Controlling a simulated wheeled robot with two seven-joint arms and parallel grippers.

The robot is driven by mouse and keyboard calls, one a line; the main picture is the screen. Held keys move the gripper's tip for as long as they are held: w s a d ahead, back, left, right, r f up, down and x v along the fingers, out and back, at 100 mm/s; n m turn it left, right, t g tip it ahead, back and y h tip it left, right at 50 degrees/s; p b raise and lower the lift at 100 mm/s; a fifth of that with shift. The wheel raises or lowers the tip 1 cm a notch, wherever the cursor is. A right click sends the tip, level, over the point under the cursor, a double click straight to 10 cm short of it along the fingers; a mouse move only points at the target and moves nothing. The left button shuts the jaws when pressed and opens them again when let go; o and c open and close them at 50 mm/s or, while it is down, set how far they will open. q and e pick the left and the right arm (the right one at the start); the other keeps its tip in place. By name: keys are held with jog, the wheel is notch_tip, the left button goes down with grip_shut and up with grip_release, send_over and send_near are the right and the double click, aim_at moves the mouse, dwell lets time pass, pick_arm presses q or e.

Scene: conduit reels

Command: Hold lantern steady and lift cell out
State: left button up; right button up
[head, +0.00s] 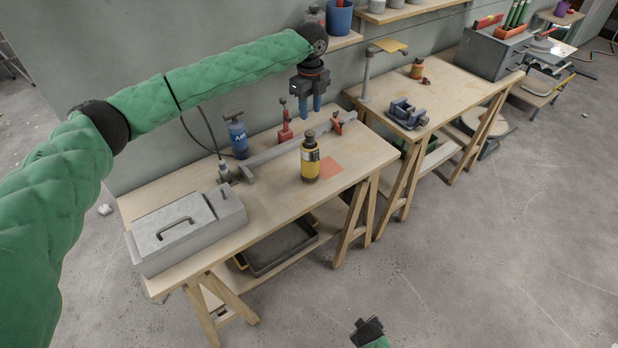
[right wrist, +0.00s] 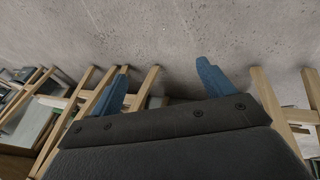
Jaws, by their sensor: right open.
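A yellow and black cylinder, which looks like the lantern (head: 310,162), stands upright on the near bench beside a flat orange-red square (head: 331,168). No separate cell can be made out. My left gripper (head: 311,108) points down above the back of the bench, higher than the lantern in the picture. Its two blue fingers are apart with nothing between them. My right gripper (right wrist: 160,72) is open and empty, with bare floor and trestle legs behind it in the right wrist view. Part of my right arm shows at the bottom of the head view, away from the benches.
The near bench (head: 225,245) holds a grey case (head: 178,228), a blue bottle jack (head: 237,135), a red tool (head: 285,132) and a long metal bar clamp (head: 290,146). A second bench (head: 455,85) holds a vise (head: 407,114). The floor in front is open.

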aim_at(310, 172)
jog(key=w+a+r+n+t+h, duration=0.1)
jog(key=w+a+r+n+t, duration=0.2)
jog(key=w+r, duration=0.65)
jog(key=w+r+n+t, duration=0.2)
jog(key=w+r+n, duration=0.3)
jog(key=w+r, duration=0.45)
jog(key=w+a+r+n+t+h, duration=0.1)
jog(key=w+a+r+n+t, duration=0.2)
jog(key=w+r, duration=0.65)
jog(key=w+a+r+n+t, duration=0.1)
jog(key=a+r+n, duration=0.3)
jog(key=n, duration=0.1)
jog(key=w+a+r+n+t+y, duration=0.1)
jog(key=w+a+r+n+t, duration=0.1)
jog(key=a+r+n, duration=0.2)
jog(key=w+a+r+n+t+y, duration=0.1)
jog(key=w+a+r+n+t, duration=0.1)
jog(key=a+r+n, duration=0.2)
jog(key=shift+w+a+n, duration=0.1)
jog(key=shift+a+n, duration=0.15)
jog(key=shift+n, duration=0.4)
jog(key=shift+w+a+n, duration=0.1)
jog(key=shift+a+n, duration=0.1)
jog(key=shift+n, duration=0.45)
jog(key=shift+a+n, duration=0.45)
jog(key=shift+n, duration=0.15)
jog(key=shift+w+d, duration=0.1)
jog(key=shift+w, duration=3.8)
jog(key=c, duration=1.3)
